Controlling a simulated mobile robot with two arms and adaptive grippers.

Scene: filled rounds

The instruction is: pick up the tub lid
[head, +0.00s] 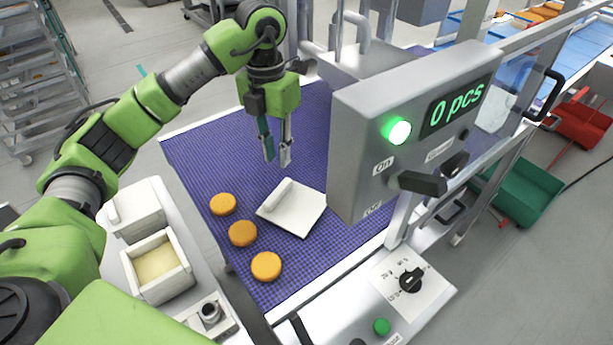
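The tub lid (293,209) is a white square plate with a raised bar handle along its left part. It lies on the blue belt (222,167), to the right of the orange rounds. My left gripper (277,161) points down above the belt, higher in the picture than the lid and apart from it. Its two fingers have a gap between them with nothing in it. An open white tub (158,287) with a pale yellow filling stands left of the belt. My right gripper is not in view.
Orange rounds (242,233) lie in a row on the belt, left of the lid. A grey control box (360,150) with a lit green lamp and a "0 pcs" display stands right of the lid. A white container (133,222) stands behind the open tub. The far left belt is clear.

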